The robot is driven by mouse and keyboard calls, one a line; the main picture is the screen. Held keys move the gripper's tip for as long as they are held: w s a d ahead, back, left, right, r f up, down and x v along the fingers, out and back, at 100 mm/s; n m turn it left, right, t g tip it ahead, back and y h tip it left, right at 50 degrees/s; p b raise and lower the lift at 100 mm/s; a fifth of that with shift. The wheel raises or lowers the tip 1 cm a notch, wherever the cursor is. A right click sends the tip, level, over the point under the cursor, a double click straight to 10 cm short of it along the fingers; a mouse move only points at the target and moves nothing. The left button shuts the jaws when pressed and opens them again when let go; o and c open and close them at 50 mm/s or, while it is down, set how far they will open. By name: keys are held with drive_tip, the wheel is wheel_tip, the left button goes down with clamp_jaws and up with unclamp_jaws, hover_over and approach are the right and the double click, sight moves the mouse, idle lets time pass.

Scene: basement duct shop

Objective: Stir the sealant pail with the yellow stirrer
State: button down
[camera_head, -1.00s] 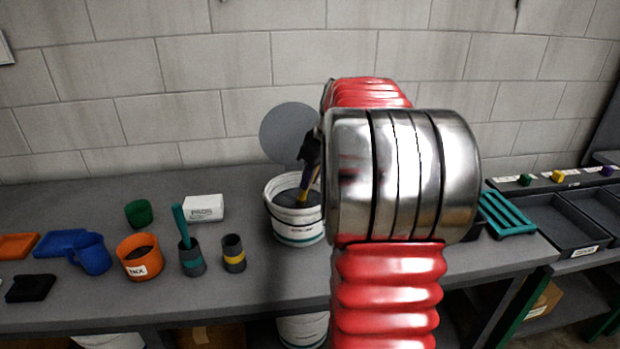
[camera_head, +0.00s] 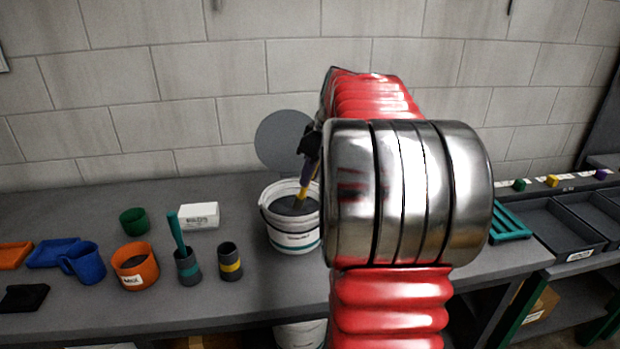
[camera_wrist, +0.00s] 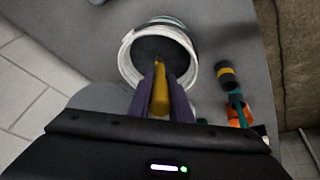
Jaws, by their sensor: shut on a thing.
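The white sealant pail (camera_head: 291,237) stands on the bench with grey sealant inside; it also shows in the wrist view (camera_wrist: 192,79). My gripper (camera_head: 309,161) is above the pail, tilted, its outer part hidden by my arm in the head view. In the wrist view my gripper (camera_wrist: 160,92) is shut on the yellow stirrer (camera_wrist: 160,98), which lies between the two purple fingers. The yellow stirrer (camera_head: 301,197) points down into the pail, and its lower end is at the dark sealant. I cannot tell how deep it reaches.
A grey round lid (camera_head: 283,140) stands behind the pail against the wall. To the left are a yellow-banded holder (camera_head: 230,263), a teal-banded holder (camera_head: 188,268) with a teal stirrer (camera_head: 176,232), an orange cup (camera_head: 135,268) and a white box (camera_head: 198,216). A teal rack (camera_head: 510,224) is at right.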

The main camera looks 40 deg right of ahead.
drive_tip(key=shift+v, duration=3.1)
drive_tip(key=shift+r, duration=2.45)
